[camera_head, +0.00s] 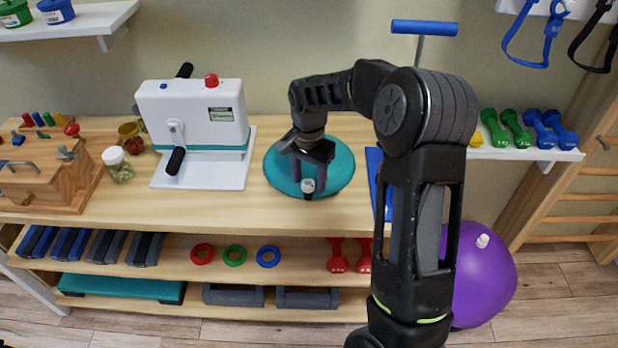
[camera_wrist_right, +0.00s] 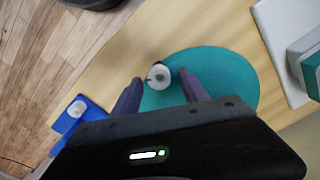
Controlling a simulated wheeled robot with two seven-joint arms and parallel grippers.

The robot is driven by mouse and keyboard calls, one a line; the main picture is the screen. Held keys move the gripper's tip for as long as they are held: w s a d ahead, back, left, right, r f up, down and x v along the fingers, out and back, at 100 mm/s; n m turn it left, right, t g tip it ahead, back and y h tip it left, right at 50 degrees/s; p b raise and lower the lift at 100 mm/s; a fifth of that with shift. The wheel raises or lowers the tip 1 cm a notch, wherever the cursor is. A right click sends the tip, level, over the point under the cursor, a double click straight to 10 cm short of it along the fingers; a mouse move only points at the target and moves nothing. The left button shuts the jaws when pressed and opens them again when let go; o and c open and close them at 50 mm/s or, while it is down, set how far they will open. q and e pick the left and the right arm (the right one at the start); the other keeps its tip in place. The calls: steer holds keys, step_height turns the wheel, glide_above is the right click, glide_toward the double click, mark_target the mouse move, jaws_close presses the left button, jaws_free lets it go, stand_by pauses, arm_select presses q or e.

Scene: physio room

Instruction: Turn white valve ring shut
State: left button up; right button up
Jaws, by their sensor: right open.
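The white valve ring (camera_head: 307,185) is a small round white piece with a dark part, at the near edge of the teal round cushion (camera_head: 341,170) on the wooden bench. In the right wrist view the white valve ring (camera_wrist_right: 159,76) lies between and slightly beyond the two fingertips. My right gripper (camera_head: 309,177) points down over the cushion, its fingers apart on either side of the ring; it also shows in the right wrist view (camera_wrist_right: 160,84). I see a gap between each finger and the ring there. My left gripper is not in view.
A white machine (camera_head: 192,105) with black handles stands left of the cushion. A blue item (camera_head: 373,165), partly hidden by my arm, lies right of it. A wooden box (camera_head: 45,178) and a jar (camera_head: 117,163) stand farther left. A purple ball (camera_head: 490,275) is on the floor.

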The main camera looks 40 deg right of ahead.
step_height(320, 180, up, 8)
steer(key=shift+b, duration=0.4)
steer(key=shift+f, duration=0.15)
